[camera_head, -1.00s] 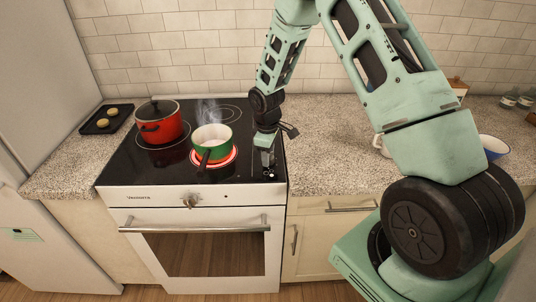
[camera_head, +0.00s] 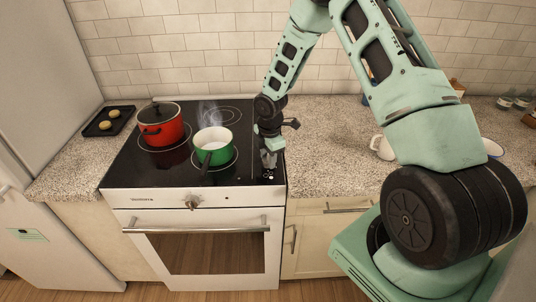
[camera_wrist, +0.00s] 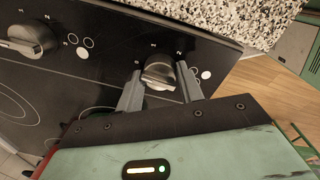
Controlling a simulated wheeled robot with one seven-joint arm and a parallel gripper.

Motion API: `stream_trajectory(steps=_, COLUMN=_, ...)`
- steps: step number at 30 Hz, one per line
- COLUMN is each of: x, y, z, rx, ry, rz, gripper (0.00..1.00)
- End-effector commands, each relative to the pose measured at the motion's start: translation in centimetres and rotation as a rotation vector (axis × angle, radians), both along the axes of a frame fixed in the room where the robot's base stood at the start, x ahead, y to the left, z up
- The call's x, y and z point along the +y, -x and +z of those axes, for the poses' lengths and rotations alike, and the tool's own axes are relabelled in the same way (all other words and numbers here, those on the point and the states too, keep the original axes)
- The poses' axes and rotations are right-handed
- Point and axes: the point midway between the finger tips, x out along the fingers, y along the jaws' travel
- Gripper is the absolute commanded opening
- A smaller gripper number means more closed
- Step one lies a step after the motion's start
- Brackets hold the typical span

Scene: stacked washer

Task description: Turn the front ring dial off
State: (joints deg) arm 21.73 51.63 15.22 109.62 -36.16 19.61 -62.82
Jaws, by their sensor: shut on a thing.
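The front ring dial (camera_wrist: 160,72), a silver-grey knob, sits on the black hob top near its front right corner. In the wrist view my gripper (camera_wrist: 161,88) has one finger on each side of the dial and is shut on it. In the head view my gripper (camera_head: 268,172) reaches down to the hob's right edge and hides the dial. The front ring (camera_head: 232,163) under the green pot (camera_head: 213,148) is dark, with no red glow. Faint steam rises above the pot.
A second dial (camera_wrist: 35,38) sits beside the gripped one. A red lidded pot (camera_head: 162,127) stands on the hob's left. A dark tray (camera_head: 108,122) with cookies lies on the left counter. A white mug (camera_head: 382,148) stands on the right counter.

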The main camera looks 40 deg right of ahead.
Motion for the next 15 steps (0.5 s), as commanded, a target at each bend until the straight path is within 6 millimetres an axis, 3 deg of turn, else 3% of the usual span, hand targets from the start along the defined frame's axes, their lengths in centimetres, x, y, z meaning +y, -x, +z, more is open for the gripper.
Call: stream_trajectory(steps=15, x=-0.06, y=-0.01, z=0.00, rx=0.000, ry=0.001, rz=0.107, gripper=0.14)
